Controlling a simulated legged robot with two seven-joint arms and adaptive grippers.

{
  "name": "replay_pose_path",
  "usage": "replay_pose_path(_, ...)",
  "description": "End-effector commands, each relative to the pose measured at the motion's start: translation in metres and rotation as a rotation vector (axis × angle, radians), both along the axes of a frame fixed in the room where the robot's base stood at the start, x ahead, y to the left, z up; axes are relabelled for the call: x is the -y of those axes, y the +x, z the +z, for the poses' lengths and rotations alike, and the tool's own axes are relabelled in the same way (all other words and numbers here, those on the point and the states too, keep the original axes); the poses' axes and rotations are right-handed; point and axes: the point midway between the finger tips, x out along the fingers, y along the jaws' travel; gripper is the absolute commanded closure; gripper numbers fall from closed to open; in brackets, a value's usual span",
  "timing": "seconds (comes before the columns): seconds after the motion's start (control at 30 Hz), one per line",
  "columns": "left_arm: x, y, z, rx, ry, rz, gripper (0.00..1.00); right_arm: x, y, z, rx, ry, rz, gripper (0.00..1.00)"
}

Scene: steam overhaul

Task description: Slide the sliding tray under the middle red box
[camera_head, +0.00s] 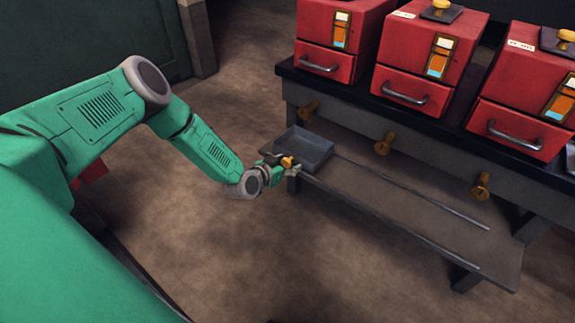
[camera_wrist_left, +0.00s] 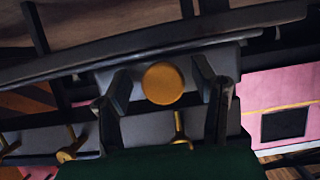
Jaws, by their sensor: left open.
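The sliding tray (camera_head: 306,150) is a shallow grey tray, seemingly empty, at the left end of the rails on the low shelf. It sits below the left red box. The middle red box (camera_head: 425,62) is on the bench top, farther right. My left gripper (camera_head: 286,164) is at the tray's near edge, around a small brass knob (camera_head: 288,161). In the left wrist view the open fingers (camera_wrist_left: 165,92) stand either side of the round knob (camera_wrist_left: 163,83), in front of a grey face. I cannot tell whether they touch it. My right gripper is not in view.
Two thin rails (camera_head: 410,192) run right along the low shelf (camera_head: 500,260). A left red box (camera_head: 335,35) and a right red box (camera_head: 520,100) flank the middle one. Several brass knobs (camera_head: 384,143) stick out below the bench top. The floor in front is clear.

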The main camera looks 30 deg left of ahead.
Motion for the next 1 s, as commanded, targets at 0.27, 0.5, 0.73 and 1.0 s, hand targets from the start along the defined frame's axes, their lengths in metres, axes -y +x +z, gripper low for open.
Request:
replay_pose_path(0.27,-0.001,0.000,0.000,0.000,0.000,0.001,1.00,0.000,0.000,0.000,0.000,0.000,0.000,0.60)
replay_pose_path(0.5,0.004,-0.001,0.001,0.000,0.003,0.001,1.00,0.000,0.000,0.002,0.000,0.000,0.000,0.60)
replay_pose_path(0.73,0.043,-0.004,0.002,-0.001,0.000,-0.008,1.00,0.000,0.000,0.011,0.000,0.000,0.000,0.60)
replay_pose_path(1.0,0.126,-0.011,0.002,0.001,-0.001,-0.009,1.00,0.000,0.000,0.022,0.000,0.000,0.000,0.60)
